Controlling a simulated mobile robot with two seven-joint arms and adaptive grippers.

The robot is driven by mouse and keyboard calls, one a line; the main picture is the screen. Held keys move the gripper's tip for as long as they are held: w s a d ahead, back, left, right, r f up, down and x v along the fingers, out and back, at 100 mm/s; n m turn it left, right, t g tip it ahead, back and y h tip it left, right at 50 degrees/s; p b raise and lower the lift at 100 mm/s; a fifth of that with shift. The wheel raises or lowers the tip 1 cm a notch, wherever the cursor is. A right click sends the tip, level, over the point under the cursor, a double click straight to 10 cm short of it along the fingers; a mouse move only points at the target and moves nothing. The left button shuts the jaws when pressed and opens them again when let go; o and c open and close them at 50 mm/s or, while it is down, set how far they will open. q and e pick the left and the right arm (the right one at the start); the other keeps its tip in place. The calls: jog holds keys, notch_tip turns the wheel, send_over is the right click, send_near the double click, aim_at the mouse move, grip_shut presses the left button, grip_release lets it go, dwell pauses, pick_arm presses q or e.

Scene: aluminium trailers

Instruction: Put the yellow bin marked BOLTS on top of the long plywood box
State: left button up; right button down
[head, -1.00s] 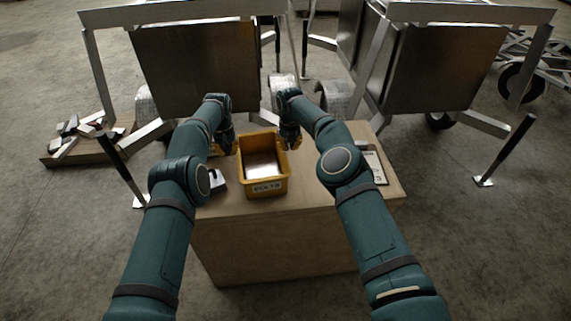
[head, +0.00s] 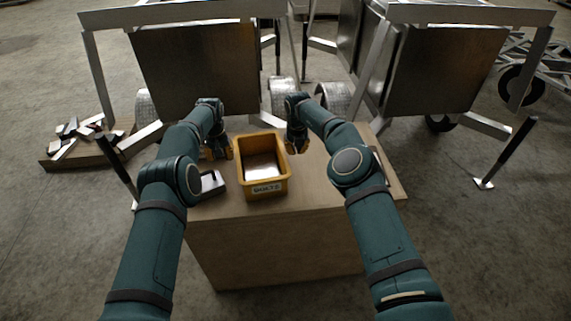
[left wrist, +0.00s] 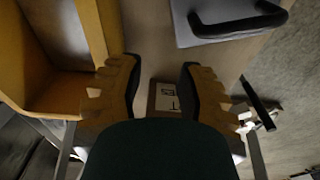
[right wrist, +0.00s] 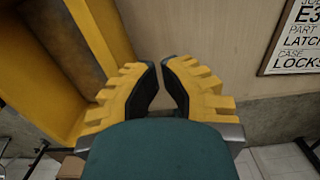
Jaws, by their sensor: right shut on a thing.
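The yellow bin marked BOLTS (head: 267,187) stands upright on the top of the plywood box (head: 310,190), its label facing me. A pale sheet or plate shows inside it. My left gripper (head: 222,152) is open and empty, just left of the bin; in the left wrist view its fingers (left wrist: 161,75) are well apart with the bin's wall (left wrist: 40,80) to the left. My right gripper (head: 297,147) is at the bin's right rim, fingers (right wrist: 161,68) close together. It is shut on the bin, though the pinch itself is not clearly seen.
A grey object with a black handle (head: 211,183) lies left of the bin. A printed card (right wrist: 295,40) is on the box at right. Metal trailers (head: 195,70) stand close behind. Scrap pieces lie on a board (head: 60,158) at left. The box's front right top is clear.

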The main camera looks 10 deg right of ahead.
jog(key=c, duration=1.1)
grip_release()
pick_arm(q)
notch_tip(320, 180, up, 12)
jog(key=shift+s, duration=0.45)
pick_arm(e)
jog(key=r, duration=1.2)
jog(key=shift+s, duration=0.4)
pick_arm(q)
jog(key=shift+f, duration=0.1)
